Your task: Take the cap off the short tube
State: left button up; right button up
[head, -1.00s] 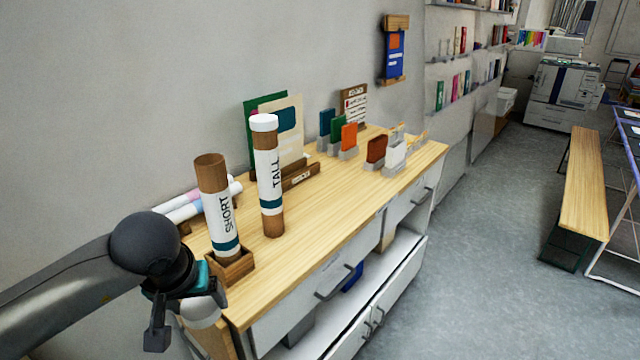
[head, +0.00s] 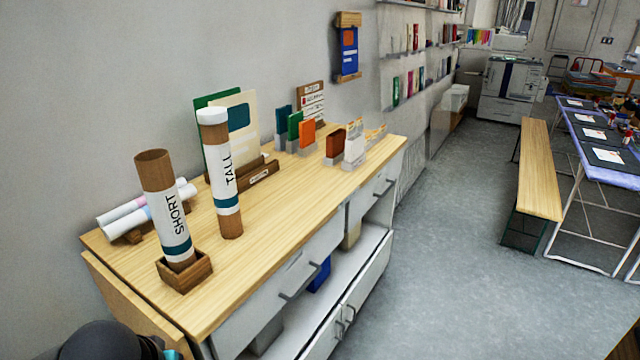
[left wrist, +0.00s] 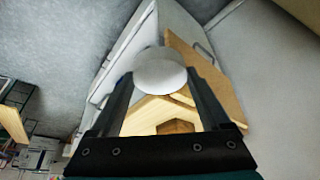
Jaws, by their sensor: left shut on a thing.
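The short tube (head: 168,210) stands in a small wooden holder (head: 186,272) at the near left end of the table in the head view. It leans a little, and its brown top is bare, with no cap on it. The tall tube (head: 222,180) stands to its right with a white cap (head: 211,115) on top. In the left wrist view my left gripper (left wrist: 160,84) is shut on a round white cap (left wrist: 159,69), held clear of the table. In the head view only part of my left arm shows at the bottom left. My right gripper is not seen.
Rolled sheets (head: 146,207) lie behind the short tube. Folders, a card rack and colored booklets stand along the back of the wooden table (head: 290,215). The table's front strip is clear. A bench (head: 535,170) and open floor lie to the right.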

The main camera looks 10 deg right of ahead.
aim_at(154, 167)
jog(key=z, duration=0.55)
jog(key=i+z, duration=0.1)
jog(key=z, duration=0.95)
jog(key=i+z, duration=0.1)
jog(key=z, duration=0.95)
jog(key=i+j+z, duration=0.1)
jog(key=z, duration=0.45)
jog(key=j+z, duration=0.1)
jog(key=z, duration=0.95)
jog(key=j, duration=0.65)
jog(key=i+j, duration=0.1)
jog(key=j, duration=0.55)
jog(key=k+j+u, duration=0.1)
jog(key=j+u, duration=0.7)
jog(key=u, duration=0.2)
jog(key=j+u, duration=0.5)
jog(key=u, duration=0.45)
jog(key=j+u, duration=0.1)
jog(key=u, duration=0.4)
jog(key=i+u, duration=0.1)
jog(key=u, duration=0.35)
